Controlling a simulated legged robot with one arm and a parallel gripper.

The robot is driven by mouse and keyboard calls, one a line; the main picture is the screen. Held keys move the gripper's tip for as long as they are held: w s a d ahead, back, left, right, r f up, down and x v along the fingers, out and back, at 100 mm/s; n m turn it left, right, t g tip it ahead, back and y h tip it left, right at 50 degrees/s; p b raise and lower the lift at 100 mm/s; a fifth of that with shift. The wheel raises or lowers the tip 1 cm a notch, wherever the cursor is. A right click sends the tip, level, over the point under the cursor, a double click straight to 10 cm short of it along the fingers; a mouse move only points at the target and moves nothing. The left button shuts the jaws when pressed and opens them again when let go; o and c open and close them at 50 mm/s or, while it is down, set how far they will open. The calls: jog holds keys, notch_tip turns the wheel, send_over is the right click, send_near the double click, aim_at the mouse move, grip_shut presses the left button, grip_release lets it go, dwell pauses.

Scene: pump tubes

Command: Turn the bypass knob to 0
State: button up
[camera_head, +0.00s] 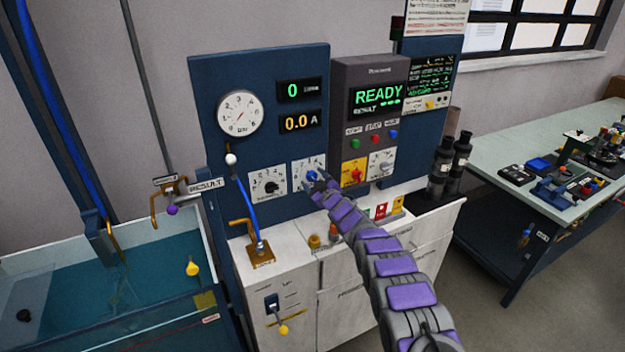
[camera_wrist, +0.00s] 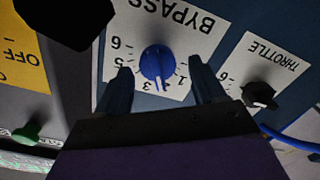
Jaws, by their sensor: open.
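The bypass knob (camera_wrist: 157,63) is round and blue, on a white plate lettered BYPASS that appears upside down in the wrist view. A pale pointer line on the knob aims down in that picture, near the 3; the 0 mark cannot be made out. My gripper (camera_wrist: 160,67) is open, with one dark finger on each side of the knob. No clear contact shows, and I cannot tell how far the fingers reach around it. In the head view my gripper (camera_head: 318,184) is at the bypass plate (camera_head: 300,166), and the knob is partly covered.
The black throttle knob (camera_wrist: 258,94) is close beside one finger. A yellow OFF plate (camera_wrist: 18,60) lies on the other side. In the head view, a blue lever (camera_head: 246,205) stands left, and a red-knobbed yellow plate (camera_head: 354,172) is right.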

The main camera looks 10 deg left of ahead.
jog(key=shift+w+a, duration=0.45)
jog(key=shift+w, duration=0.05)
jog(key=shift+w+f, duration=0.15)
jog(key=shift+w, duration=0.35)
jog(key=shift+c, duration=0.3)
jog(key=c, duration=1)
